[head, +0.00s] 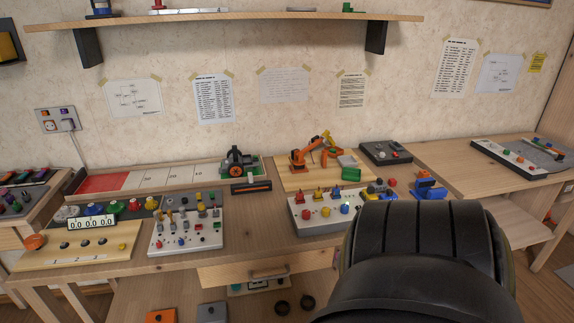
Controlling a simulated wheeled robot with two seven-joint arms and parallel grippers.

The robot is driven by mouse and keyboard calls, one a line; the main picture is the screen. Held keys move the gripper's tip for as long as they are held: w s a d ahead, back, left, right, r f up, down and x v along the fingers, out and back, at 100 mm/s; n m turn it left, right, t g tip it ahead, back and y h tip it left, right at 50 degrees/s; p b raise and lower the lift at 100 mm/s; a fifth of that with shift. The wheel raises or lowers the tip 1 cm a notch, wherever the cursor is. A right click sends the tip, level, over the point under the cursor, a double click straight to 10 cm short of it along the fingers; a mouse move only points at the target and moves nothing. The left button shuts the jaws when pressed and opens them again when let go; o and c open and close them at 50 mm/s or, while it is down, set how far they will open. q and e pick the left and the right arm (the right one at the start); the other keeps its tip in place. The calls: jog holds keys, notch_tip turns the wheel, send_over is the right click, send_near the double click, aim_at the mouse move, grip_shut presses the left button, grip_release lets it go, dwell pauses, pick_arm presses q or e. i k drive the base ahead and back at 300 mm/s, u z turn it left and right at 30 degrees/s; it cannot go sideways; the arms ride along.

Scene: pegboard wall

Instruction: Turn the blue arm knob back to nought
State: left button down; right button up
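A small orange toy arm (310,153) stands on a wooden board at the back of the bench. In front of it is a white control box (296,222) with several coloured knobs and small pointed pieces. A blue round knob (345,209) sits at the right of its front row, beside a yellow one and a red one. Its pointer and setting are too small to read. Another blue knob (94,208) is in the row on the left panel; I cannot tell from labels which is the arm knob. Neither gripper is in view.
A counter panel (60,258) and a white switch panel (158,246) fill the bench's left part. A blue device (428,188) stands right of the white box. My dark arm link hides the front right. A shelf (230,17) overhangs the wall. A drawer (225,273) is below.

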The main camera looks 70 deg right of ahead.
aim_at(344, 207)
jog(key=u, duration=0.05)
jog(key=k, duration=0.8)
jog(key=z, duration=1.65)
jog(key=i, duration=0.1)
jog(key=u, duration=0.25)
